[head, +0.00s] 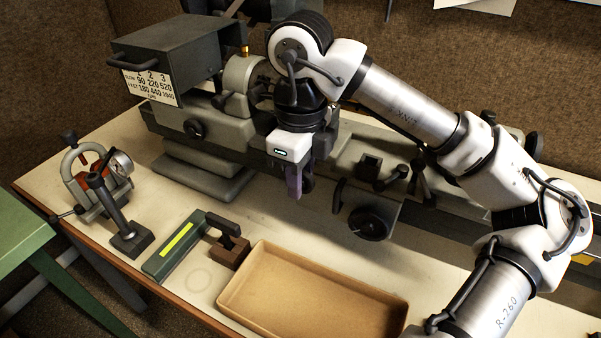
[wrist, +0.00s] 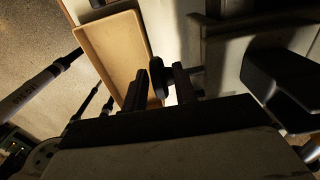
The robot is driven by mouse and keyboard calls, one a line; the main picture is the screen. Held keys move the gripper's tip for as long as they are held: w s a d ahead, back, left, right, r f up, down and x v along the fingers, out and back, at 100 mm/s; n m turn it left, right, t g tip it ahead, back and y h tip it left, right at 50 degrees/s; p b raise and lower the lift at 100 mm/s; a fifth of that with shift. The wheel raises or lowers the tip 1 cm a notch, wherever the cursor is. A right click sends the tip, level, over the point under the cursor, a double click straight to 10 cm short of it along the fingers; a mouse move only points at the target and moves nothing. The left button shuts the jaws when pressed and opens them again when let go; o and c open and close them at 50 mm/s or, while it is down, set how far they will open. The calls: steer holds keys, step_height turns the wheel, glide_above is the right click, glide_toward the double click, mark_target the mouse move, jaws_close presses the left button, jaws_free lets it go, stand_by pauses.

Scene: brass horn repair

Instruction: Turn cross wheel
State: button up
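A dark round handwheel (head: 370,222) with a small handle sits on the front of the lathe carriage in the head view. I take it for the cross wheel but cannot be sure. In the wrist view, a dark disc on a short shaft (wrist: 158,78) shows beyond and between my fingers, probably this wheel. My gripper (head: 297,182) points down in front of the lathe, left of the wheel and apart from it. In the wrist view, my gripper's dark fingers (wrist: 160,88) stand apart with nothing held between them. Their tips are dim.
The grey lathe (head: 200,128) runs along the back of the bench. A shallow tan tray (head: 262,318) lies in front of the wheel. A green block with a yellow strip (head: 172,245) and a red gauge fixture (head: 97,182) stand to the left. Levers (head: 392,178) rise behind the wheel.

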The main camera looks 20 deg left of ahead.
steer(key=shift+f, duration=0.1)
jaws_close()
steer(key=shift+h, duration=0.3)
steer(key=shift+a+h, duration=0.1)
steer(key=shift+h, duration=0.4)
steer(key=h+p, duration=0.1)
steer(key=g+h+p, duration=0.1)
steer(key=h, duration=0.1)
steer(key=shift+a+h, duration=0.2)
steer(key=shift+h, duration=0.1)
steer(key=shift+a+f+h+p, duration=0.1)
steer(key=shift+f+h+p, duration=0.05)
steer(key=shift+h+p, duration=0.75)
steer(key=shift+f+g, duration=0.1)
steer(key=shift+g, duration=0.2)
